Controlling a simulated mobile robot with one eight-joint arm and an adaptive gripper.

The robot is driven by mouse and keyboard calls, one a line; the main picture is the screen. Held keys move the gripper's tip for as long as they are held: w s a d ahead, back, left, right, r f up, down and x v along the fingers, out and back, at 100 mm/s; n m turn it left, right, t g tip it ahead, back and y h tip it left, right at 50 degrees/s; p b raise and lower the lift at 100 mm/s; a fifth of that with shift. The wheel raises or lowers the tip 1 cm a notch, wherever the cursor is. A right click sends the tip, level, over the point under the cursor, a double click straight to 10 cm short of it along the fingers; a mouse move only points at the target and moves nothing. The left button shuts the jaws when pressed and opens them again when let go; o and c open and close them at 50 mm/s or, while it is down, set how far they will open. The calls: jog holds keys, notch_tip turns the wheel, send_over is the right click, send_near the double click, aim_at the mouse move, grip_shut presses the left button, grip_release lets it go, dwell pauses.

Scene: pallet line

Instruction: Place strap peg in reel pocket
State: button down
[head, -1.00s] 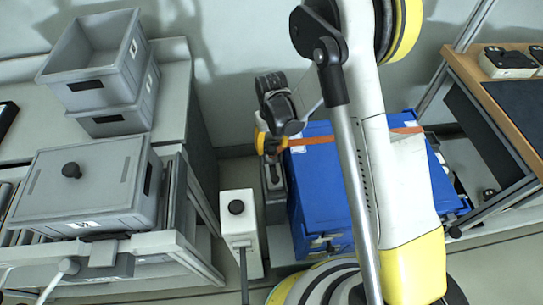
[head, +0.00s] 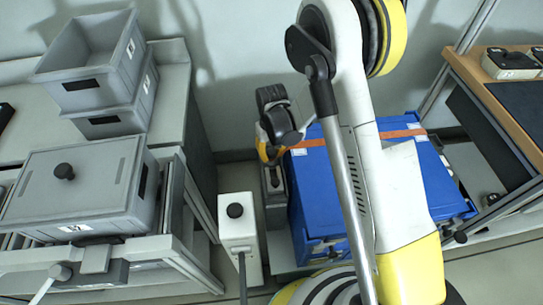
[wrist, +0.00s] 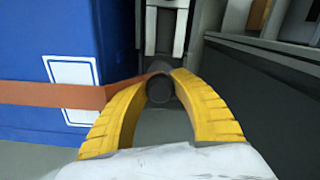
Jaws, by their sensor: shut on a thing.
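The strap peg (wrist: 160,88) is a dark round knob with an orange-brown strap (wrist: 50,93) attached. My gripper (wrist: 160,80) has its yellow ribbed fingers closed around it. In the head view my gripper (head: 270,153) is left of the blue crate, and the strap (head: 390,135) crosses the crate's top. A grey upright fitting with a dark slot (wrist: 165,30), which looks like the reel with its pocket, lies just beyond the peg. It also shows below the gripper in the head view (head: 274,190). The peg hides part of it, so I cannot tell whether they touch.
The blue crate (head: 325,205) stands on a pallet close to the gripper. A white post with a black knob (head: 235,225) stands to the left. Grey bins (head: 85,95) are on the left bench, and a wooden-topped bench (head: 450,62) is at the right.

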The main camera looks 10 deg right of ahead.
aim_at(272, 152)
notch_tip(272, 152, up, 10)
jog(key=p, duration=0.4)
